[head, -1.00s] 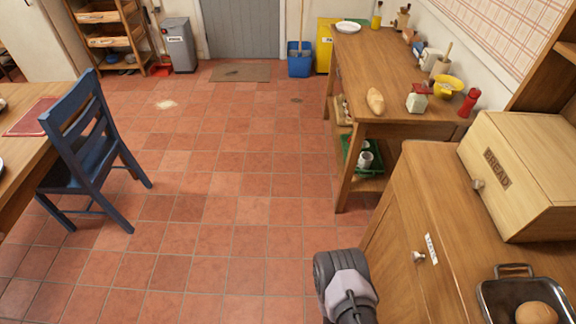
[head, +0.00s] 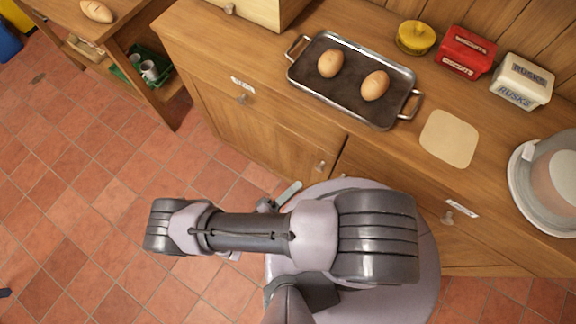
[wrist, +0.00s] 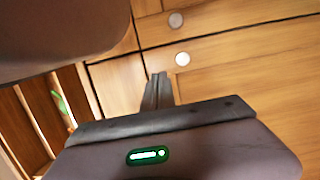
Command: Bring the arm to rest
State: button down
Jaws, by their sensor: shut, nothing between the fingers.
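My arm is folded low in front of the wooden sideboard (head: 225,120) in the head view, below the level of its top. My gripper shows in the wrist view (wrist: 158,80) with its two fingers together and nothing between them. Its fingers point toward the sideboard's drawer and door fronts, which carry round white knobs. I cannot tell the exact gap to the wood. In the head view most of the gripper is hidden behind my arm.
On the sideboard stand a metal roasting tin (head: 340,108) with two bread rolls, a yellow pot (head: 416,38), a red tin (head: 466,52), a white rusks box (head: 522,82), a pale mat (head: 449,138) and a covered cake stand (head: 520,180). The tiled floor (head: 90,200) at left is clear.

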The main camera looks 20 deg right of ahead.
jog(key=w+a+r+m+g+y, duration=0.2)
jog(key=a+r+g+y, duration=0.15)
jog(key=r, duration=0.45)
jog(key=w+a+r+m+g+y, duration=0.15)
jog(key=r+g, duration=0.25)
jog(key=r, duration=0.4)
jog(key=w+a+r+m+g+y, duration=0.2)
jog(key=a+r+m+g+y, duration=0.1)
jog(key=r, duration=0.4)
jog(key=s+d+r+m+t+y, duration=0.1)
jog(key=d+r+t+y, duration=0.1)
jog(key=r, duration=0.6)
jog(key=s+d+r+t+y, duration=0.2)
jog(key=r+t+y, duration=0.2)
jog(key=r, duration=0.3)
jog(key=s+d+r+m+t+y, duration=0.1)
jog(key=d+r+t+y, duration=0.2)
jog(key=r, duration=0.5)
jog(key=shift+s+r+m+y, duration=0.15)
jog(key=shift+r+m+y, duration=0.2)
jog(key=shift+y, duration=0.35)
